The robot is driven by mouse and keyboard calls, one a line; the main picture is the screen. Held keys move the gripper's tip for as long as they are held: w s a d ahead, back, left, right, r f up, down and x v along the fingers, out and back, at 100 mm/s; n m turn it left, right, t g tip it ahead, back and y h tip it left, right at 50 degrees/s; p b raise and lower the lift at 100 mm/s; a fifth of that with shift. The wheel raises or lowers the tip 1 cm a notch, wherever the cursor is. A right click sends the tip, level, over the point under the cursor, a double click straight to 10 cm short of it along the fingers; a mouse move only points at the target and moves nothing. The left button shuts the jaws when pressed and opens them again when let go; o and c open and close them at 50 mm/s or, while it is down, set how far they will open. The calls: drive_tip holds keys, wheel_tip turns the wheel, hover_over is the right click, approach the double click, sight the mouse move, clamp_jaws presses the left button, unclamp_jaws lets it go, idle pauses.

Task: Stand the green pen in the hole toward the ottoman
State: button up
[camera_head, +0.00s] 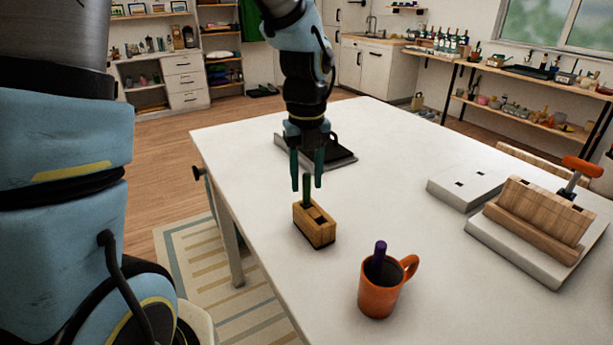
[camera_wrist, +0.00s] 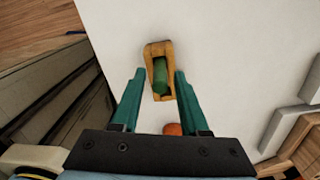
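The green pen (camera_head: 307,188) stands upright in the wooden block (camera_head: 312,232), in the hole at its far-left end. Another dark hole shows in the block's top nearer the camera. My gripper (camera_head: 306,185) is open above the block, with one finger on each side of the pen's upper part; no contact shows. In the wrist view, the pen (camera_wrist: 160,76) shows end-on between the spread fingers (camera_wrist: 160,72), over the block (camera_wrist: 152,50). I cannot make out an ottoman in either view.
An orange mug (camera_head: 377,296) holding a purple pen (camera_head: 380,252) stands near the block, to its right. A dark object on a grey base (camera_head: 346,163) lies behind my gripper. White slabs (camera_head: 455,190) and a wooden rack (camera_head: 538,215) stand at right. The white tabletop between is clear.

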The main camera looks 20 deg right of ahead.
drive_tip(key=shift+o, duration=0.6)
wheel_tip(320, 180, up, 11)
drive_tip(key=b, duration=0.1)
drive_tip(key=shift+f, duration=0.1)
drive_tip(key=a+f+n, duration=0.6)
drive_tip(key=a+n, duration=0.6)
drive_tip(key=n, duration=0.6)
drive_tip(key=w+a+f+n+t, duration=0.1)
drive_tip(key=a+f+n, duration=0.5)
drive_tip(key=a+n, duration=0.7)
drive_tip(key=n, duration=0.4)
drive_tip(key=shift+a+f+n+t, duration=0.2)
drive_tip(key=shift+n+t, duration=0.1)
drive_tip(key=shift+n, duration=0.1)
